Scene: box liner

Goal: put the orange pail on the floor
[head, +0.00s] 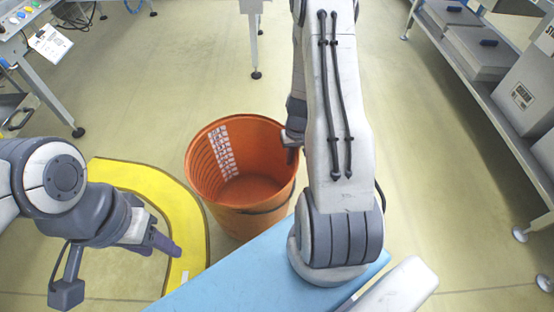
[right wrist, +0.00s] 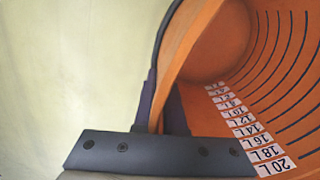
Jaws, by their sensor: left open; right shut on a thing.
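The orange pail (head: 203,180) is in the middle of the head view, mouth up, with a white scale strip on its inner wall. It looks empty. My right gripper (head: 291,146) is shut on the right side of its rim. The right wrist view shows the pail wall (right wrist: 185,45) between the fingers (right wrist: 160,110), and the litre labels inside. I cannot tell whether the pail's base touches the floor (head: 170,120). My left gripper (head: 158,242) is open and empty, left of the pail and apart from it.
A curved yellow floor marking (head: 190,222) runs left of the pail. A workbench (head: 45,75) stands at the upper left. A shelf rack (head: 478,92) with grey boxes lines the right side. Open floor lies behind the pail and to the right of my right arm.

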